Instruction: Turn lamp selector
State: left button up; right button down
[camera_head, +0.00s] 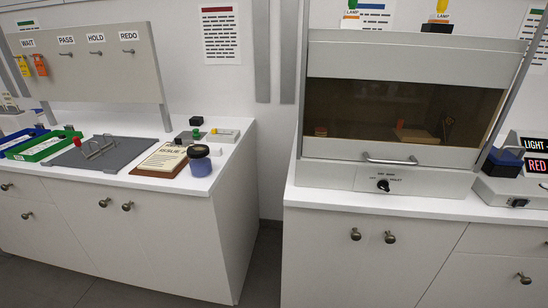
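The lamp selector is a small black knob (383,185) on the front panel of the white hood (330,174), below the sash handle. A light mark shows on the knob. Small lettering surrounds it; a word at its right appears to be "VIOLET", but the rest is too small to read surely. The knob's exact pointing direction is hard to tell. The hood's dark glass sash (370,105) is down, with its bar handle (390,160) above the knob. Neither of my grippers is in view.
A gap of floor (262,265) separates the left counter (235,150) from the hood's counter (310,200). The left counter holds a dark blue jar (199,165), an issue board (150,172), and a grey mat (65,159). A switch box (535,190) stands right of the hood.

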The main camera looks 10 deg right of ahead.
aim_at(382, 185)
jog(key=k+z, duration=0.15)
jog(key=z, duration=1)
